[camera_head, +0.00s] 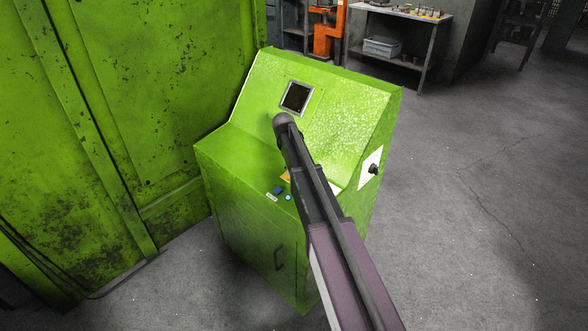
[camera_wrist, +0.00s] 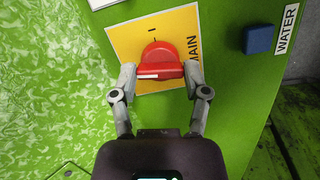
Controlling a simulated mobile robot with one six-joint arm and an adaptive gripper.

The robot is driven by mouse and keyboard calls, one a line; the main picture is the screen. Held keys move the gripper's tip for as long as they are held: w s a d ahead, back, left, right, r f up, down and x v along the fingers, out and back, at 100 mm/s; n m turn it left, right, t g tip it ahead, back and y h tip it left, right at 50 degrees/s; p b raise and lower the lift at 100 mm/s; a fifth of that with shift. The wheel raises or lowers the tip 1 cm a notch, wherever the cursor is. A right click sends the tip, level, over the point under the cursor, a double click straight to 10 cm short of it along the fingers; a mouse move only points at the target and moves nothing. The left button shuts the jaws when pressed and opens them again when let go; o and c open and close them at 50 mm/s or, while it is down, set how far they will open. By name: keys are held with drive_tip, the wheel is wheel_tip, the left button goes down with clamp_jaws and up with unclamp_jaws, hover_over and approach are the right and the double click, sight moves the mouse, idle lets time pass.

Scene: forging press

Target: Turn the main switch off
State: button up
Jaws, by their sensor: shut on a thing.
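The main switch (camera_wrist: 160,52) is a red rotary knob with a bar handle and a white pointer stripe. It sits on a yellow plate (camera_wrist: 122,42) marked MAIN, with an "I" mark above the knob. The bar lies nearly level across the wrist view, the stripe on its left part. My gripper (camera_wrist: 159,74) is shut on the bar, one finger at each end. In the head view my arm hides the knob and the gripper; only a corner of the yellow plate (camera_head: 286,176) shows beside it.
The switch is on a green control console (camera_head: 240,165) with a dark screen (camera_head: 296,97). A blue square button (camera_wrist: 258,39) labelled WATER is close to the right. A black knob (camera_head: 374,168) is on the console's right side. A green machine wall (camera_head: 150,90) stands left; floor at right is clear.

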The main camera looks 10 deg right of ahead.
drive_tip(key=shift+n, duration=1.1)
drive_tip(key=shift+a, duration=0.1)
drive_tip(key=o, duration=1.2)
drive_tip(key=shift+c, duration=0.2)
